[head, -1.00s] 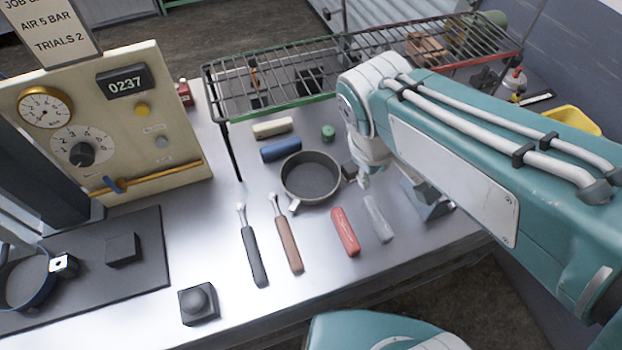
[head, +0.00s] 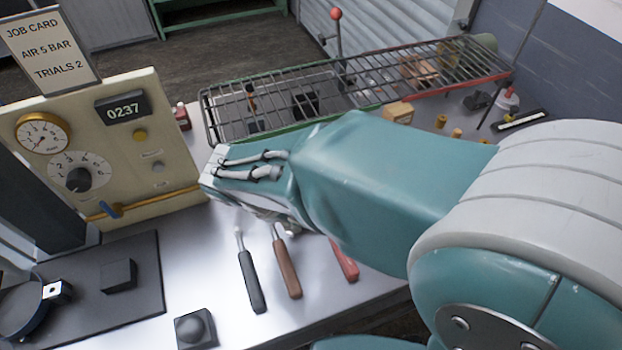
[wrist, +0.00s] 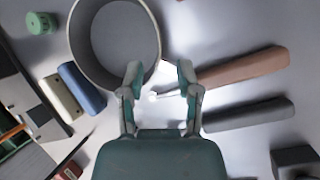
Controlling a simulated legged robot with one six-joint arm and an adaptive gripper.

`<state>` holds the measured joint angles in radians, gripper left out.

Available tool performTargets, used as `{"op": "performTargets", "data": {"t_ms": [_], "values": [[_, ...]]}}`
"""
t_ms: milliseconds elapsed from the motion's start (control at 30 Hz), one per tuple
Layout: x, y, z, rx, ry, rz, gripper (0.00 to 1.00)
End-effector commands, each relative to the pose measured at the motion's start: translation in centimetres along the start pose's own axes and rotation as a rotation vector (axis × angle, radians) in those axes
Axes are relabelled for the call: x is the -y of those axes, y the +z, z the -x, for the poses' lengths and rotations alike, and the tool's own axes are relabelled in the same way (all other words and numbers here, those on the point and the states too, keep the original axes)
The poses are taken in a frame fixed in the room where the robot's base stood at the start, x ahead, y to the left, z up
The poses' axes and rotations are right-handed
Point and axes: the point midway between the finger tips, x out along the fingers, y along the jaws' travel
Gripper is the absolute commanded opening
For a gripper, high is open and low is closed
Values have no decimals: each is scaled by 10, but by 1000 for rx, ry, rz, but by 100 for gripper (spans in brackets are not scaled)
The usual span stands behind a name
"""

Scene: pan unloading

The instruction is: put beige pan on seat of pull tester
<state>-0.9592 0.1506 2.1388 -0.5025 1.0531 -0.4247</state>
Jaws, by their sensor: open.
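The beige pan (wrist: 116,42) is round, with a pale rim and a grey floor; it lies upright on the bench in the wrist view. In the head view my arm hides it. My gripper (wrist: 159,70) is open over the pan's edge, where a pale stub shows between the fingertips; nothing is clearly gripped. The pull tester appears to be the cream panel (head: 125,175) with gauge and counter at left in the head view. A dark plate (head: 140,300) lies before it, with a black block (head: 118,276) on it. I cannot tell which part is the seat.
A round blue-rimmed piece (head: 22,310) with a bracket sits at the plate's left. Black-handled (head: 251,282) and brown-handled (head: 288,268) tools lie beside my gripper. Blue (wrist: 82,88) and cream (wrist: 62,100) bars and a green cap (wrist: 42,22) lie near the pan. A wire rack (head: 225,110) stands behind.

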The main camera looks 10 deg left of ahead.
Motion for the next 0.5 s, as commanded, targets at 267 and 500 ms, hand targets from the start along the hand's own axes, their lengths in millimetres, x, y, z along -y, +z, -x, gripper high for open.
{"op": "performTargets", "data": {"t_ms": [267,500], "values": [[-4,-4,-33,3,-4,-1,44],[-4,-4,-56,-1,-1,-1,44]]}}
